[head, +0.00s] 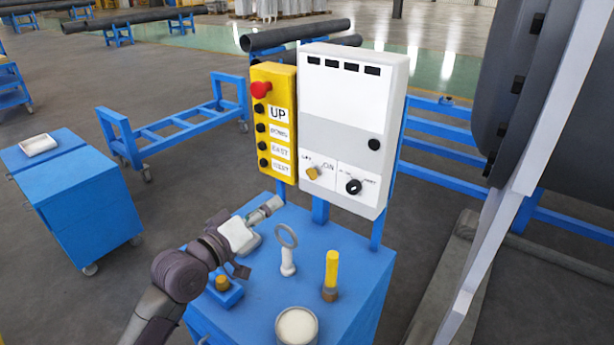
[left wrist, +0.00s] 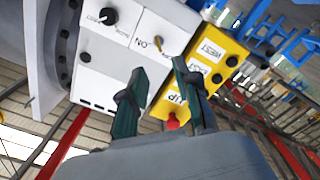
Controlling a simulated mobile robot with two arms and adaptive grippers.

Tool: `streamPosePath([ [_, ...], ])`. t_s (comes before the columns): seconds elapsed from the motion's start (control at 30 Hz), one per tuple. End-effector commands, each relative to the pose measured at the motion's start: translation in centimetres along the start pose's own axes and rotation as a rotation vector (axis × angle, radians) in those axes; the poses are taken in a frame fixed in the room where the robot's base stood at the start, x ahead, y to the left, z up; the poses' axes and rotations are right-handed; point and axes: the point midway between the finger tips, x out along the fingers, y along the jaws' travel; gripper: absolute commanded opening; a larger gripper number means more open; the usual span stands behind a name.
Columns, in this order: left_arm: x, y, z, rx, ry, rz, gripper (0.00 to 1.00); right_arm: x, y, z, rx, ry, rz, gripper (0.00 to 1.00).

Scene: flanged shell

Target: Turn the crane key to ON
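The crane key (head: 313,173) is a small yellow key switch low on the white control box (head: 350,100), beside the label ON. The exact way it points is too small to tell. In the left wrist view, which is turned over, the key (left wrist: 158,47) shows beyond and between my finger tips. My left gripper (head: 272,206) is in front of and below the box, apart from the key. Its two fingers (left wrist: 160,75) are spread with nothing between them. My right gripper is in neither view.
A yellow button pendant (head: 273,120) with a red button hangs left of the box. A black knob (head: 353,187) sits right of the key. The blue cart top (head: 262,290) below holds a ring on a stand (head: 287,255), a yellow-handled tool (head: 331,272) and a white-topped can (head: 297,327).

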Motion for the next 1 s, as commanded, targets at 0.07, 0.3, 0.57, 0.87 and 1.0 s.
streamPosePath([
  [0.07, 0.7, 0.2, -0.4, -0.009, 0.008, 0.009, 0.31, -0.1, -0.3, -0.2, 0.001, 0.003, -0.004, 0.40],
  [0.3, 4.6, 0.4, -0.7, -0.010, 0.009, 0.010, 0.31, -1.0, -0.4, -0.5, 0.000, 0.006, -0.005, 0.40],
  [0.57, 10.1, 0.4, -0.6, -0.008, 0.008, 0.009, 0.31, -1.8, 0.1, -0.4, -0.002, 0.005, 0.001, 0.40],
  [0.87, 13.5, 0.3, -0.5, -0.007, 0.008, 0.008, 0.31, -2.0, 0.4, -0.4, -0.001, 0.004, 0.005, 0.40],
  [1.0, 13.9, 0.3, -0.4, -0.007, 0.007, 0.008, 0.31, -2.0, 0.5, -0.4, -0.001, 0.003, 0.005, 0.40],
])
